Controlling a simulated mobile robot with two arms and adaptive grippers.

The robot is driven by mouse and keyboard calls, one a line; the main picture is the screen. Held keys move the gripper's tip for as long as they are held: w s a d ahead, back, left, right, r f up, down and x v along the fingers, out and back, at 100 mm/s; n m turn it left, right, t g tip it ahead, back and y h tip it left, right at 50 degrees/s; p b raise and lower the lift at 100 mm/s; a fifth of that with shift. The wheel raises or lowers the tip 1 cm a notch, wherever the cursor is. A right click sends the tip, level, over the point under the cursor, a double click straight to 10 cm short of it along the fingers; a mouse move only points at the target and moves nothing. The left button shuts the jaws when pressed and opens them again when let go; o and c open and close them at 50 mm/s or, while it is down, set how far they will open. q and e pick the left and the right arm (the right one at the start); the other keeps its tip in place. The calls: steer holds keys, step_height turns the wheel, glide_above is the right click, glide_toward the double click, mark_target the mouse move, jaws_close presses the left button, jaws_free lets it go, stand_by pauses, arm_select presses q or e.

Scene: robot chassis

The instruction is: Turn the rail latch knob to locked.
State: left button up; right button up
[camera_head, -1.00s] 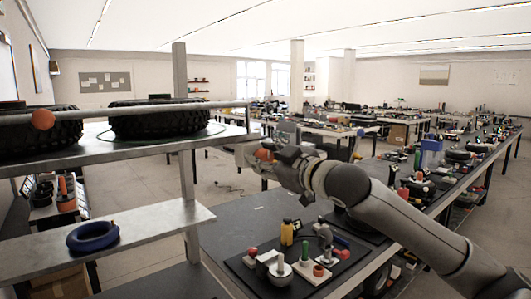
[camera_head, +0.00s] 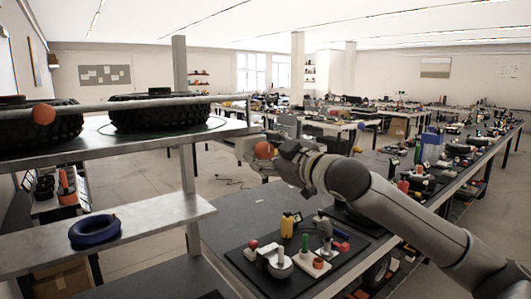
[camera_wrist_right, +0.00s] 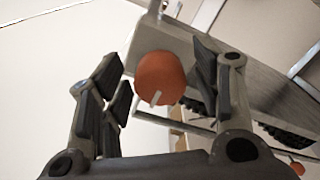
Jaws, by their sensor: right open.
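The orange-red round latch knob (camera_wrist_right: 158,78) with a short white mark sits at the rail's end fitting in the wrist view. It lies between the two open fingers of my right gripper (camera_wrist_right: 155,85), with gaps visible at both sides. In the head view the knob (camera_head: 265,150) shows partly behind my right gripper (camera_head: 256,150), just right of the shelf's end. The white mark points down and slightly left in the wrist view. My left gripper is not in view.
A rack shelf (camera_head: 150,145) with a metal rail (camera_head: 120,106) and black tyres stands at left. A second orange knob (camera_head: 43,115) is on its left end. A blue ring (camera_head: 95,230) lies on the lower shelf. A dark tray (camera_head: 262,272) with small parts is below my right arm.

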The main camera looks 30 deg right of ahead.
mark_target(270, 153)
steer(key=shift+d, duration=0.1)
steer(key=shift+s+d, duration=0.15)
steer(key=shift+s, duration=0.85)
steer(key=shift+s+d, duration=0.1)
steer(key=shift+s, duration=1.75)
steer(key=s, duration=0.6)
steer(key=shift+s+d, duration=0.15)
